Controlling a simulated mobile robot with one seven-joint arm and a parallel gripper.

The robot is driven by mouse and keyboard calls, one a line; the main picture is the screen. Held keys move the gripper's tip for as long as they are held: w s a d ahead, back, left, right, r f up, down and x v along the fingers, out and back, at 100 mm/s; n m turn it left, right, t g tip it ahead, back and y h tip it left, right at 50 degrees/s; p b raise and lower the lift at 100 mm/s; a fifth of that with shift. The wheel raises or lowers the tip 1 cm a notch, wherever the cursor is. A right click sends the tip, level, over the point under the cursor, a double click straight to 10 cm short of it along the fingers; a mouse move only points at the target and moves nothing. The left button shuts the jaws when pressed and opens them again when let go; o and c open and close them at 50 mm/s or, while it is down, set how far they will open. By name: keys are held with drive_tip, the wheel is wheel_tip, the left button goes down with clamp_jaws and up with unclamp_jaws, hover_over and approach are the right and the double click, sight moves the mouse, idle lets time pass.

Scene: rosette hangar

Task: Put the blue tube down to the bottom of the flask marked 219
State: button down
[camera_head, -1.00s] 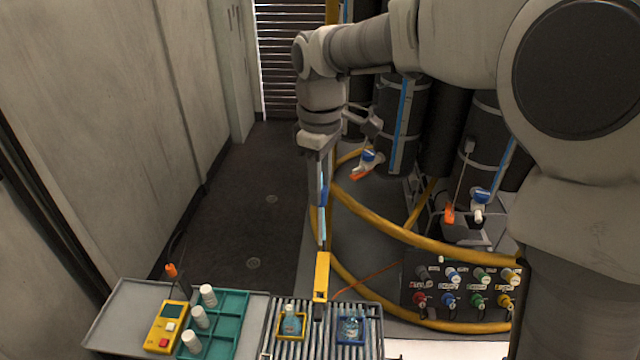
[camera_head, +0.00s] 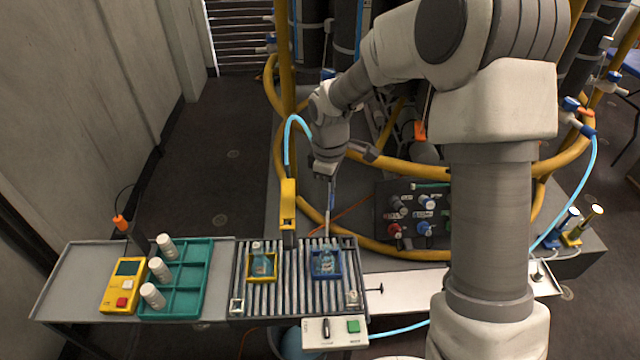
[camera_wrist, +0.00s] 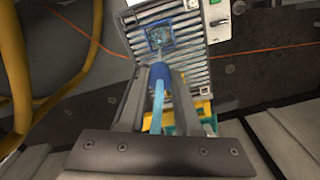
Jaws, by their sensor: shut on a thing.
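My gripper (camera_head: 330,182) points down, shut on the blue tube (camera_wrist: 158,82). A pale thin end of the tube (camera_head: 328,222) hangs below the fingers, over the right flask (camera_head: 326,262), which stands in a blue frame. The wrist view shows the tube pointing at this flask (camera_wrist: 161,38); I cannot tell whether its tip is above or inside the mouth. Another flask (camera_head: 262,264) stands in a yellow frame to the left. I cannot read a number on either flask.
A yellow upright holder (camera_head: 288,200) stands left of my gripper, with the light blue hose (camera_head: 290,128) arching up from it. A teal rack (camera_head: 188,288) with white capped bottles and a yellow meter (camera_head: 122,284) lie left. A valve panel (camera_head: 412,214) stands behind to the right.

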drive_tip(key=shift+f+b, duration=1.35)
drive_tip(key=shift+f, duration=0.45)
drive_tip(key=shift+f, duration=0.45)
drive_tip(key=shift+f+b, duration=0.75)
drive_tip(key=shift+f, duration=0.2)
drive_tip(key=shift+f+b, duration=1.2)
drive_tip(key=shift+f, duration=0.75)
